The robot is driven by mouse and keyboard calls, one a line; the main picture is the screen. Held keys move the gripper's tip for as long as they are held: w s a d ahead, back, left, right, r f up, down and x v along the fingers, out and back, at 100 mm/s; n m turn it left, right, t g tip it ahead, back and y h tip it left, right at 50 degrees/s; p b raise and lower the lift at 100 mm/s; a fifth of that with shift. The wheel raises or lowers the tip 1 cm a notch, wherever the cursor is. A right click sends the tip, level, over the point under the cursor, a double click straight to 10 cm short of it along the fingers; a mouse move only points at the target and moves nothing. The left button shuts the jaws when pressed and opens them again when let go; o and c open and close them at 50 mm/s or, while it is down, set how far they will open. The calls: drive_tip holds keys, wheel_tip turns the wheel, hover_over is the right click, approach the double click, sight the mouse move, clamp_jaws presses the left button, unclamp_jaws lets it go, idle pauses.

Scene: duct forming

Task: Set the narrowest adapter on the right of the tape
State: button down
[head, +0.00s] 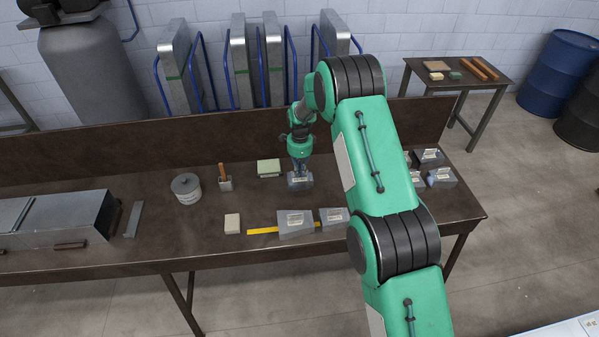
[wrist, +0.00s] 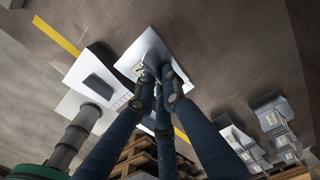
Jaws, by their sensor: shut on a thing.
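My gripper (head: 299,172) is shut on a small grey adapter (head: 300,184) with a pale label, over the middle of the bench. The wrist view shows the fingers (wrist: 160,88) closed on this adapter (wrist: 143,50). The yellow tape (head: 262,231) runs left to right near the bench's front edge; it also shows in the wrist view (wrist: 55,35). Two grey adapters, a larger one (head: 294,226) and a smaller one (head: 332,222), stand along the tape and hide parts of it. My arm hides the bench right of them. I cannot tell whether the held adapter touches the bench.
More grey adapters (head: 441,178) stand at the bench's right end, partly behind my arm. A beige block (head: 232,223) sits left of the tape. A green-and-cream block (head: 268,168), a cup with a brown handle (head: 225,184) and a round tin (head: 187,189) stand further back.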

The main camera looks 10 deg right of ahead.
drive_tip(key=s+d, duration=0.5)
drive_tip(key=d, duration=0.4)
drive_tip(key=s+d+p, duration=0.1)
drive_tip(key=s+d, duration=0.4)
drive_tip(key=d, duration=0.5)
drive_tip(key=s+d+r+p, duration=0.1)
drive_tip(key=s+d, duration=0.5)
drive_tip(key=d, duration=0.3)
drive_tip(key=shift+d, duration=0.15)
drive_tip(key=shift+f, duration=0.2)
drive_tip(key=shift+w+f+b, duration=0.1)
drive_tip(key=shift+f+b, duration=1.95)
drive_tip(key=shift+f, duration=2.5)
drive_tip(key=c, duration=1.8)
unclamp_jaws()
